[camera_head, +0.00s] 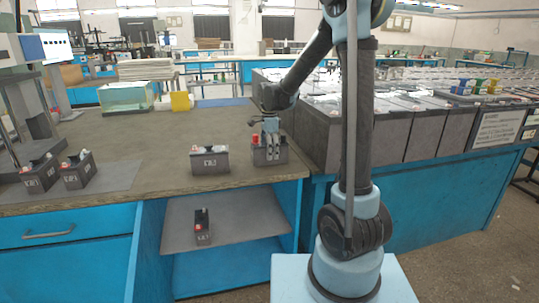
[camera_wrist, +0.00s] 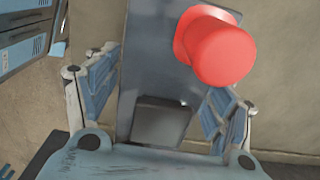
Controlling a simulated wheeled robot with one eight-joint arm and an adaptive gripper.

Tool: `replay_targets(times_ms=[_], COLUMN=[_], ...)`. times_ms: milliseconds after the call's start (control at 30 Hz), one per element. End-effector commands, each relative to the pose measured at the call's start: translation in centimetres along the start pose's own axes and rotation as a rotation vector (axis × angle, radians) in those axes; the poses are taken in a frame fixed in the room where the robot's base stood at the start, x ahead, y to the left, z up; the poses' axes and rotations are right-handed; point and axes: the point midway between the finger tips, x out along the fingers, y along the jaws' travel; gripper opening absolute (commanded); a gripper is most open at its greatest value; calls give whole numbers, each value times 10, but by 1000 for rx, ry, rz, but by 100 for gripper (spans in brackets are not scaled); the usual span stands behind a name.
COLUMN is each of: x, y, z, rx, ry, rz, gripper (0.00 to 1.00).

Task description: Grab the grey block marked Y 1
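Several small dark grey blocks with black tops and red caps show in the head view. One block (camera_head: 258,157) stands at the right front of the worktop, directly under and partly behind my gripper (camera_head: 271,146). Its label is hidden there. In the wrist view, this block (camera_wrist: 145,75) with its red cap (camera_wrist: 222,50) and dark handle lies between the spread fingers of my gripper (camera_wrist: 158,105); gaps show beside the handle. Another block (camera_head: 209,166) stands just left of it. Labels are too small to read surely, so I cannot tell which is Y 1.
Two more blocks (camera_head: 40,178) and (camera_head: 78,174) stand on a mat at the left. Another block (camera_head: 203,230) is on the lower shelf (camera_head: 243,218). A row of large grey battery cases (camera_head: 388,131) stands close to the right. The middle of the worktop (camera_head: 150,138) is clear.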

Motion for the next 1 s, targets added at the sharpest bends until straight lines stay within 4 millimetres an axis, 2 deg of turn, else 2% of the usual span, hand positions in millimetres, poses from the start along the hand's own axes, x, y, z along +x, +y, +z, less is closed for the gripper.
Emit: replay_targets(times_ms=[33, 200, 300, 667, 833, 1000], x=[0, 0, 0, -4, -19, -43], y=[0, 0, 0, 0, 0, 0], z=[0, 0, 0, 0, 0, 0], rx=[0, 0, 0, 0, 0, 0], ry=[0, 0, 0, 0, 0, 0], rz=[0, 0, 0, 0, 0, 0], gripper=[57, 19, 0, 0, 0, 0])
